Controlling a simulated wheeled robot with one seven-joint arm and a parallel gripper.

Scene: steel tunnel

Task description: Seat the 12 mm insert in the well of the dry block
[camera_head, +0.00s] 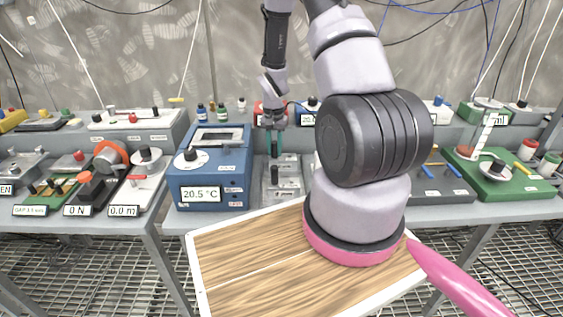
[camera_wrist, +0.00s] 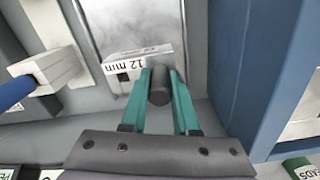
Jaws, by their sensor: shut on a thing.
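My gripper (camera_head: 274,156) reaches down right of the blue dry block (camera_head: 208,170), which displays 20.5 °C. In the wrist view my gripper (camera_wrist: 160,75) has its teal fingers closed on a dark cylinder (camera_wrist: 160,88), which looks like the insert. A pale block with a 12 mm label (camera_wrist: 137,66), upside down, lies just beyond the fingertips on a metal plate. The dry block's side (camera_wrist: 228,75) stands at the right of the wrist view. A dark upright cylinder also shows below the fingers in the head view (camera_head: 275,172). The well's opening cannot be made out.
A pale block with a blue handle (camera_wrist: 45,72) is left in the wrist view. Small bottles (camera_head: 212,114) stand behind the dry block. A white-edged wooden tray (camera_head: 250,265) is in front.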

